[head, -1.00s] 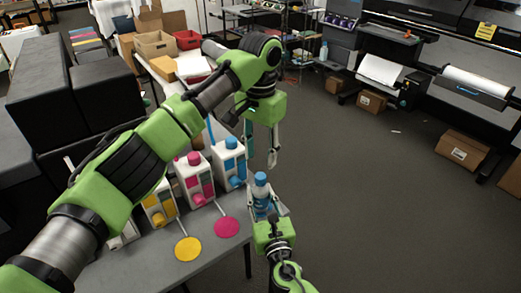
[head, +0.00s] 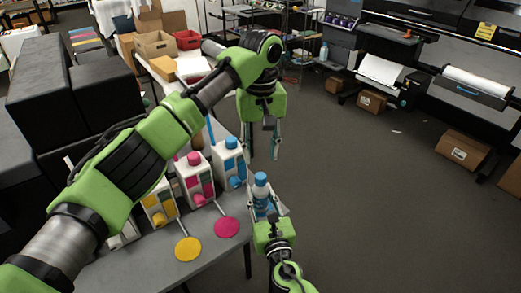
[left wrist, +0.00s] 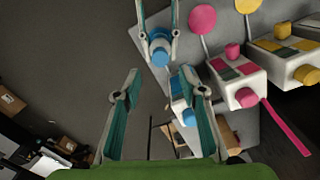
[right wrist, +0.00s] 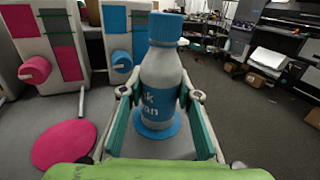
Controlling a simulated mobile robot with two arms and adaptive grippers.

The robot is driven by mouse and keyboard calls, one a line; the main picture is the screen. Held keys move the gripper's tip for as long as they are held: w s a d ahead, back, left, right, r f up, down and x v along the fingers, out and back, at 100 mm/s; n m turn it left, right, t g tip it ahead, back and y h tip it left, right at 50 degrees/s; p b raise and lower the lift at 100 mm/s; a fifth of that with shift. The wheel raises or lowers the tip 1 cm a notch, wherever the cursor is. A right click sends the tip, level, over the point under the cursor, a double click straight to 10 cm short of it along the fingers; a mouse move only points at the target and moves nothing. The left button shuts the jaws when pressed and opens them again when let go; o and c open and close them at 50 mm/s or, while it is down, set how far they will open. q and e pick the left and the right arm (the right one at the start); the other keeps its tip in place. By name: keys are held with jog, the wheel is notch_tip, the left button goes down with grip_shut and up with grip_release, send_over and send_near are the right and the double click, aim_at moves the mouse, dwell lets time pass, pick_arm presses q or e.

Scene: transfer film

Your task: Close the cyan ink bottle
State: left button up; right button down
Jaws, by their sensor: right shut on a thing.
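The cyan ink bottle (right wrist: 160,85) is white with a cyan label and stands upright between the fingers of my right gripper (right wrist: 160,125). A blue cap (right wrist: 165,27) sits on top of its neck; I cannot tell how tight it is. My right gripper is shut on the bottle's body, also seen in the head view (head: 265,210). My left gripper (head: 262,150) is open and empty, pointing down, above and behind the bottle in the head view. In the left wrist view the capped bottle (left wrist: 159,52) shows beyond the open fingers (left wrist: 158,88), apart from them.
The grey table (head: 215,262) carries a cyan (head: 228,163), a magenta (head: 194,180) and a yellow ink unit (head: 158,206). Flat magenta (head: 227,227) and yellow discs (head: 188,249) lie before them; a blue disc (right wrist: 158,124) lies under the bottle. Open floor (head: 370,210) is to the right.

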aim_at(260, 176)
pick_arm(q)
jog(key=shift+f, duration=4)
grip_shut()
jog(key=m, duration=1.4)
jog(key=shift+m, duration=0.4)
jog(key=shift+o, duration=0.5)
grip_release()
jog(key=shift+r, duration=0.1)
